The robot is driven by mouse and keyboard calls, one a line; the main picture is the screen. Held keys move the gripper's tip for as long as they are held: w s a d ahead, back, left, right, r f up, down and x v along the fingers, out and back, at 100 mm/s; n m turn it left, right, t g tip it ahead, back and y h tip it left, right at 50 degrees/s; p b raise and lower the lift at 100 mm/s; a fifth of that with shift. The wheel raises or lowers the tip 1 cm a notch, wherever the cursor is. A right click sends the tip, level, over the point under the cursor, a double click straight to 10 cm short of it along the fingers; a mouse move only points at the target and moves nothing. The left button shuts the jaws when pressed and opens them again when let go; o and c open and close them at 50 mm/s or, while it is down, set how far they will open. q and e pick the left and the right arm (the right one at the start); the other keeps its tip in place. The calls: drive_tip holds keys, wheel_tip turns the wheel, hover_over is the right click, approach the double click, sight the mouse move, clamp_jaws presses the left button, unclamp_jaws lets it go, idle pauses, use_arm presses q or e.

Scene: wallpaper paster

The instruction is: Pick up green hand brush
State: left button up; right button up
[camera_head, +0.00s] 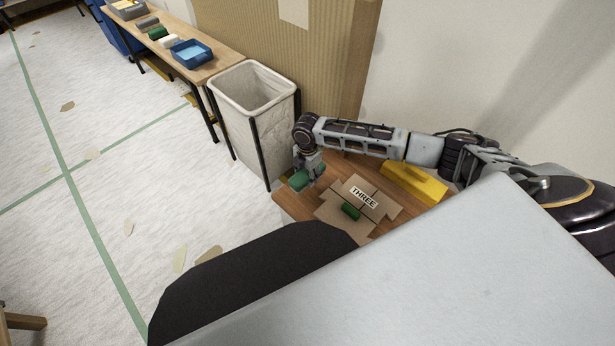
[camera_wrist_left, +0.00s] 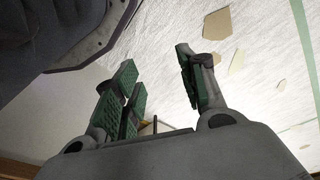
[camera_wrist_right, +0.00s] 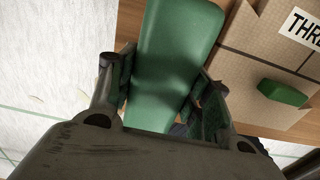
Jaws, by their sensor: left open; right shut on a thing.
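My right gripper (camera_head: 311,172) is above the near left edge of the wooden table. It is shut on the green hand brush (camera_head: 299,180). In the right wrist view the brush's smooth green body (camera_wrist_right: 172,60) runs up between the two fingers; its lower part is hidden by the gripper. My left gripper (camera_wrist_left: 158,90) shows only in the left wrist view. Its fingers are spread and nothing is between them, with pale floor behind.
A flattened cardboard piece (camera_head: 380,206) labelled THREE lies on the table (camera_head: 332,165) with a small green block (camera_head: 350,211). A yellow object (camera_head: 414,184) lies behind it. A white bin (camera_head: 252,92) stands left of the table. A long bench (camera_head: 213,64) holds a blue tray (camera_head: 191,53).

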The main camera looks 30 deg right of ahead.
sight(307, 171)
use_arm(q)
wheel_tip(307, 171, down, 6)
drive_tip(key=a+p, duration=0.1)
drive_tip(key=shift+s+a+p, duration=0.25)
drive_tip(key=shift+p, duration=0.05)
use_arm(e)
drive_tip(key=shift+r, duration=3.4)
